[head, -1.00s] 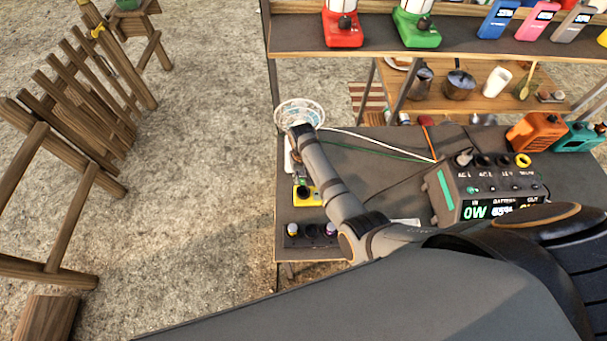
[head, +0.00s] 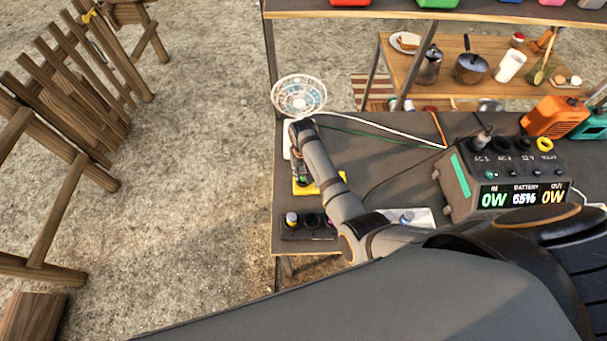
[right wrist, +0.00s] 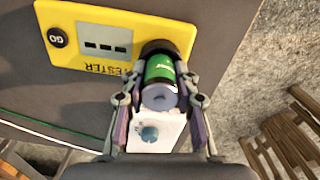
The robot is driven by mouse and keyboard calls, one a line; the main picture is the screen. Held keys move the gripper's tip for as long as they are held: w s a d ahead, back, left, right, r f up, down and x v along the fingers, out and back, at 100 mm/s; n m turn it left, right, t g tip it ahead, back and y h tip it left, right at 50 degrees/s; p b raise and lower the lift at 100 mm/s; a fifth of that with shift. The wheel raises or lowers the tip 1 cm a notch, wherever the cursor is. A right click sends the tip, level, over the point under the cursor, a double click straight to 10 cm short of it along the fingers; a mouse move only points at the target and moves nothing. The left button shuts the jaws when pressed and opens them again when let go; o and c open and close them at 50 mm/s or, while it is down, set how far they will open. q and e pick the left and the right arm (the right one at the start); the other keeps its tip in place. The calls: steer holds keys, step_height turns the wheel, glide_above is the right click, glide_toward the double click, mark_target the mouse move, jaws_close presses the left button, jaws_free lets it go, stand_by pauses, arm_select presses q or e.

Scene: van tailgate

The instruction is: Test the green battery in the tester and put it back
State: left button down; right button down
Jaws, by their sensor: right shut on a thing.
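The yellow tester (right wrist: 84,75) lies on the dark tabletop; it also shows in the head view (head: 332,180), partly behind my right arm. In the right wrist view its display shows dashes beside a dark GO button (right wrist: 57,38). The green battery (right wrist: 160,68) is between the fingers of my right gripper (right wrist: 160,84), which is shut on it. Its far end is at the tester's dark round socket (right wrist: 160,46); I cannot tell how deep it sits. In the head view my right gripper (head: 301,176) points down beside the tester. My left gripper is not in view.
A dark battery holder (head: 292,234) stands at the table's front left corner. A power station (head: 500,178) reading 65% stands at the right. A patterned round bowl-like thing (head: 299,94) is behind my gripper. A white object with a blue knob (right wrist: 150,133) is near the tester.

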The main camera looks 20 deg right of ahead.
steer(key=shift+s+f, duration=0.4)
steer(key=shift+f, duration=0.05)
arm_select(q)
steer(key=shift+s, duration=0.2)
arm_select(e)
steer(key=shift+s+f, duration=0.15)
steer(key=shift+f, duration=0.15)
steer(key=c, duration=1.4)
jaws_free()
steer(key=o, duration=0.5)
steer(key=shift+w+f, duration=0.2)
steer(key=shift+w, duration=0.05)
steer(key=shift+c, duration=0.2)
steer(key=shift+w+f, duration=0.1)
steer(key=shift+w, duration=0.15)
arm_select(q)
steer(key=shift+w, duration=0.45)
arm_select(e)
steer(key=shift+s, duration=0.1)
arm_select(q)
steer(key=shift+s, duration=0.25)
arm_select(e)
steer(key=shift+r, duration=0.25)
steer(key=shift+r, duration=0.3)
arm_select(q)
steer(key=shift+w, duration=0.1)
arm_select(e)
step_height(320, 180, up, 7)
